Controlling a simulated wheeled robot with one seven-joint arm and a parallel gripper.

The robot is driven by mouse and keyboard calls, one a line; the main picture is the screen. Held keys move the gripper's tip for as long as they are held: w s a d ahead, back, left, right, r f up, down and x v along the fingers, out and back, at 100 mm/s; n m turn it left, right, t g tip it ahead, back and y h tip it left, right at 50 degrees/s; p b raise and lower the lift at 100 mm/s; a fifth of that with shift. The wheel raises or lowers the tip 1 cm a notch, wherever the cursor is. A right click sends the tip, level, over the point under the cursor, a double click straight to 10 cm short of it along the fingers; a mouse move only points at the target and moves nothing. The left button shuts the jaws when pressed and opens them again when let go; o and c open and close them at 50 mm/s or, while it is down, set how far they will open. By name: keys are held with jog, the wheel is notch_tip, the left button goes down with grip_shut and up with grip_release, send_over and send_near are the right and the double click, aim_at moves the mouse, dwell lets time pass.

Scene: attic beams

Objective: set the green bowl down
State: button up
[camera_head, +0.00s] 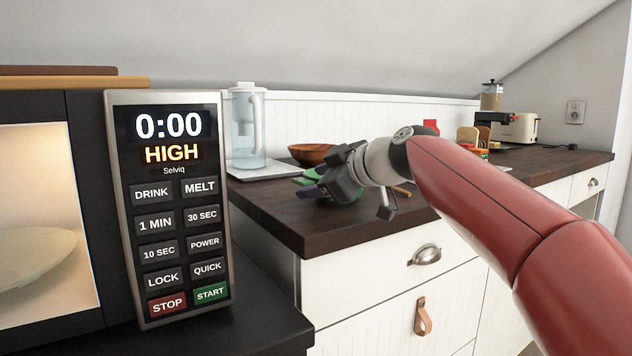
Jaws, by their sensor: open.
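The green bowl (311,176) shows only in part, on the dark wooden counter (290,222) near its left end. My gripper (315,190) covers much of it, so its full outline and the contact between bowl and counter are hidden. My gripper is open, low over the counter, with its fingers pointing left beside the green bowl. I cannot tell whether the fingers touch the bowl.
A brown wooden bowl (312,153) stands just behind. A water pitcher (246,130) stands on a white tray (262,170) to the left. A microwave (175,210) fills the left foreground. A toaster (518,128) stands at the far right.

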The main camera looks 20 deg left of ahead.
jog(key=b+v, duration=0.2)
jog(key=v, duration=0.9)
jog(key=shift+d, duration=0.25)
jog(key=shift+s, duration=0.15)
jog(key=s+d+f+m+h, duration=0.4)
jog(key=s+d+f+m, duration=0.2)
jog(key=f, duration=0.6)
jog(key=s+d+f+m+h, duration=0.4)
jog(key=s+d+f+m, duration=0.2)
jog(key=s+d+f, duration=0.4)
jog(key=s+d+f+m+g+h, duration=0.1)
jog(key=s+d+f+m+h, duration=0.3)
jog(key=f, duration=1.1)
jog(key=s+d+m, duration=0.2)
jog(key=s+d, duration=0.2)
jog(key=shift+d, duration=0.3)
jog(key=shift+r, duration=0.1)
notch_tip(320, 180, up, 3)
jog(key=shift+f+p, duration=0.2)
jog(key=shift+p, duration=1)
